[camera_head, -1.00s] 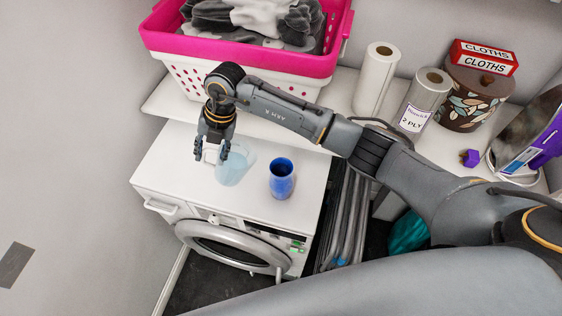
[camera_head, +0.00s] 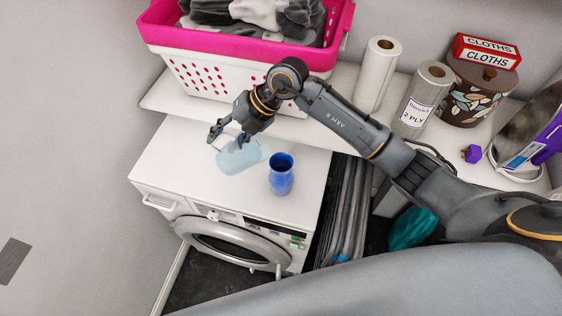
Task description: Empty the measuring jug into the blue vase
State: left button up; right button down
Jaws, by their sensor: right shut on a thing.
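The measuring jug (camera_head: 236,160) is pale blue and see-through. It is tilted well over above the white dryer top, with one end towards the blue vase. The blue vase (camera_head: 281,179) stands upright on the dryer, just right of the jug. My right gripper (camera_head: 224,139) is shut on the jug at its upper left side, and the fingers partly hide it. I cannot tell whether anything is flowing from the jug, or what is inside the vase. My left gripper is not in view.
The dryer top (camera_head: 185,165) is clear around the jug and vase. A pink and white laundry basket (camera_head: 200,80) stands on the shelf behind. Paper rolls (camera_head: 378,75), a leaf-patterned pot (camera_head: 468,100) and a cloths box (camera_head: 486,53) stand at the right.

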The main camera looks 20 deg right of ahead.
aim_at(229, 135)
jog(key=shift+d+r, duration=0.1)
jog(key=shift+s+d+r+y+b, duration=0.15)
jog(key=shift+d+r+y+b, duration=0.15)
jog(key=shift+y+b, duration=0.2)
jog(key=shift+r+t+b, duration=0.1)
jog(key=shift+t+b, duration=0.2)
jog(key=shift+r, duration=0.1)
jog(key=shift+s+d+r+y+b, duration=0.15)
jog(key=shift+d+y+b, duration=0.1)
jog(key=shift+y+b, duration=0.15)
jog(key=shift+r, duration=0.1)
jog(key=shift+d+r+t+y+b, duration=0.3)
jog(key=shift+r+y+b, duration=0.1)
jog(key=shift+b, duration=0.45)
dwell(0.6)
jog(key=shift+s+d+r+t+y+b, duration=0.3)
jog(key=shift+d+r+y+b, duration=0.25)
jog(key=shift+y+b, duration=0.45)
dwell(2.1)
jog(key=shift+s+d+r+y+b, duration=0.25)
jog(key=shift+d+r+y+b, duration=0.2)
jog(key=shift+b, duration=0.65)
dwell(0.8)
